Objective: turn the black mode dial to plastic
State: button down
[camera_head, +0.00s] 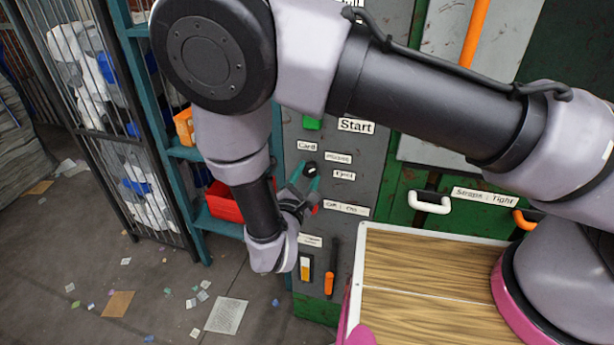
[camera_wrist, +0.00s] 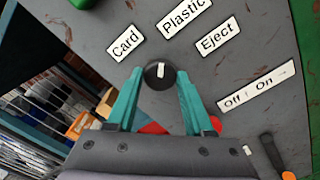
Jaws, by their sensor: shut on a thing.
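The black mode dial (camera_wrist: 152,82) sits on the grey panel between the teal fingers of my gripper (camera_wrist: 160,76), which is shut on it. Its white mark stands nearly upright in the wrist view, pointing up between the Card label (camera_wrist: 125,43) and the Plastic label (camera_wrist: 184,16). The Eject label (camera_wrist: 218,36) is to the right. In the head view the dial (camera_head: 311,169) shows at the fingertips of my gripper (camera_head: 304,175), just below and between the Card (camera_head: 307,146) and Plastic (camera_head: 338,158) labels.
A green button (camera_head: 312,123) beside the Start label (camera_head: 356,126) is above the dial. An Off/On label (camera_head: 346,208) and an orange-tipped lever (camera_head: 329,283) are below. A teal shelf with a red bin (camera_head: 222,203) stands left. A wood-topped surface (camera_head: 430,265) lies right.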

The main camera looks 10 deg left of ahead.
jog(key=shift+m, duration=0.5)
jog(key=shift+c, duration=1.4)
grip_release()
jog(key=shift+s, duration=0.1)
jog(key=s, duration=1)
jog(key=shift+s+a, duration=0.35)
jog(key=shift+a, duration=0.1)
